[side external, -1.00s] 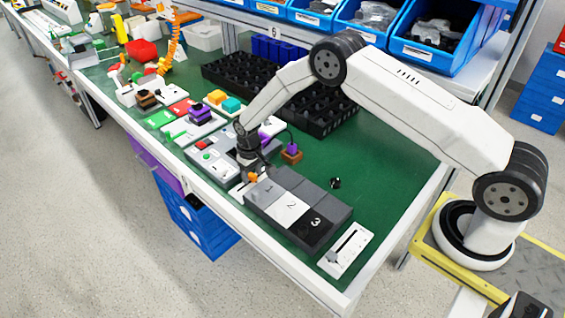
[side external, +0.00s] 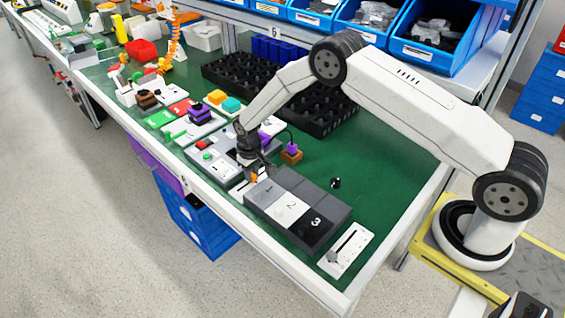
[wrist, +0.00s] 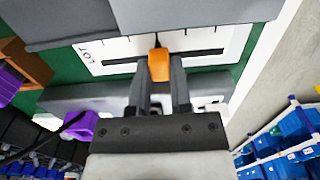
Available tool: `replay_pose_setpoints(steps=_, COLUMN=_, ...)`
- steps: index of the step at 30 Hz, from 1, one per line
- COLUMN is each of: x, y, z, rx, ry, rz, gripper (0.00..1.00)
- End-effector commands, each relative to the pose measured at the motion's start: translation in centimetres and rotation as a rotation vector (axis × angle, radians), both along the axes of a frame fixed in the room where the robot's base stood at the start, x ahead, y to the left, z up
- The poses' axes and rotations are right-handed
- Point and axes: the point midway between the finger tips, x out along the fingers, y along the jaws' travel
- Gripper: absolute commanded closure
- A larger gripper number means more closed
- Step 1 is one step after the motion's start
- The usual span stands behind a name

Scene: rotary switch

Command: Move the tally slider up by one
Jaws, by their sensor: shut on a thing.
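The slider is an orange knob (wrist: 159,64) in the wrist view, on a dark slot in a white panel (wrist: 222,44) with tick marks along one side. My gripper (wrist: 160,85) has a finger on each side of the knob and is shut on it. In the side external view my gripper (side external: 254,176) is low over the panel, beside the numbered box, and mostly hides the knob. The exact tick at the knob is hard to read.
A grey box with tiles marked 1, 2 and 3 (side external: 291,206) stands close beside my gripper. A second white slider panel (side external: 347,249) with a dark knob lies near the table corner. Black bins (side external: 240,75) stand behind.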

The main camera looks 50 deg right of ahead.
Motion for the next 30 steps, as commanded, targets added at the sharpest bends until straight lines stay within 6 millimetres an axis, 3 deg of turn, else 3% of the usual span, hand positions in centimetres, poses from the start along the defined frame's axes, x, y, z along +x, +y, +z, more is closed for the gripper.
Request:
replay_pose_setpoints(steps=23, x=0.0, y=-0.1, z=0.0, rx=0.0, ry=0.001, rz=0.0, gripper=1.0)
replay_pose_setpoints(steps=30, x=0.0, y=-2.3, z=0.1, rx=0.0, ry=0.001, rz=-0.003, gripper=1.0)
